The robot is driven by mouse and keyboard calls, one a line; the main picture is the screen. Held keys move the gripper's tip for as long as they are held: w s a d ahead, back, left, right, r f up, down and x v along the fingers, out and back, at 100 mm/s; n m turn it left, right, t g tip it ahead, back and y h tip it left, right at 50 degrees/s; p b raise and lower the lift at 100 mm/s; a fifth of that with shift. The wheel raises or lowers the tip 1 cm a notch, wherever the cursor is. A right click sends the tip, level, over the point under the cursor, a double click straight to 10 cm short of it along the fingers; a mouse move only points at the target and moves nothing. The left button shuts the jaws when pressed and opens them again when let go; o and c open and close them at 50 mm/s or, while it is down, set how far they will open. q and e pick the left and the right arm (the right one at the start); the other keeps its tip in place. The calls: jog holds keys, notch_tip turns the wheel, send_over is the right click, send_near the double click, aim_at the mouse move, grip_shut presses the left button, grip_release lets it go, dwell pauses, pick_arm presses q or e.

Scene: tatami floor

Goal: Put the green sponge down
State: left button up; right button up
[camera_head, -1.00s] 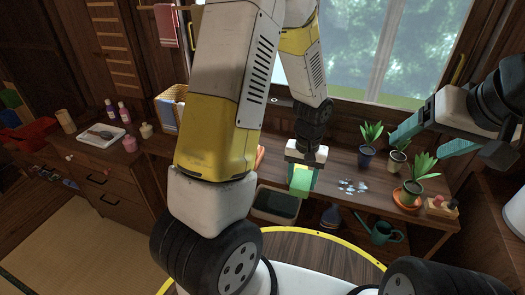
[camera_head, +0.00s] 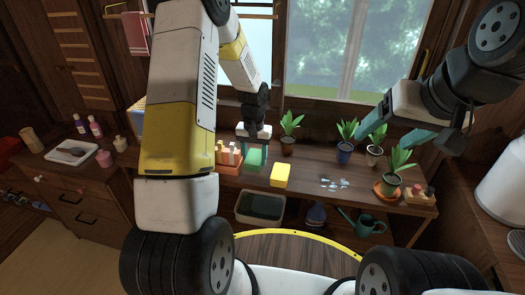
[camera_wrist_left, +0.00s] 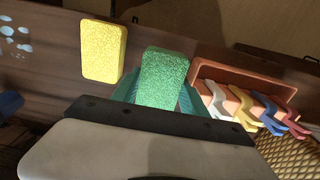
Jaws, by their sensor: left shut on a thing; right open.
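My left gripper (camera_head: 254,147) points down over the wooden bench and is shut on the green sponge (camera_head: 254,158). In the left wrist view the green sponge (camera_wrist_left: 163,80) sits between the teal fingers. It is at or just above the bench top; I cannot tell if it touches. It lies between a yellow sponge (camera_head: 280,175) and a terracotta box (camera_head: 230,168), with a gap to the yellow one. My right gripper (camera_head: 401,122) is open and empty, above the right side of the bench near the plants.
The box (camera_wrist_left: 205,70) holds several clip-like pieces very close to the green sponge. Potted plants (camera_head: 344,154) stand along the back right, and blue-white fragments (camera_head: 334,183) lie on the bench.

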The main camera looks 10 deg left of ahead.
aim_at(255, 157)
pick_arm(q)
jog(key=shift+f, duration=1.75)
jog(key=shift+f, duration=0.15)
jog(key=o, duration=1)
jog(key=shift+o, duration=0.2)
notch_tip(255, 157, up, 12)
jog(key=shift+r, duration=0.1)
jog(key=s+r+t, duration=0.2)
jog(key=s+r, duration=0.3)
jog(key=r, duration=0.5)
jog(key=s+d+r+t+h, duration=0.1)
jog(key=s+r+t, duration=0.1)
jog(key=s+r, duration=0.4)
jog(key=s+d+r+t+h, duration=0.1)
jog(key=s+r, duration=0.4)
jog(key=s, duration=0.8)
jog(key=shift+r+t, duration=0.4)
jog(key=shift+t, duration=0.2)
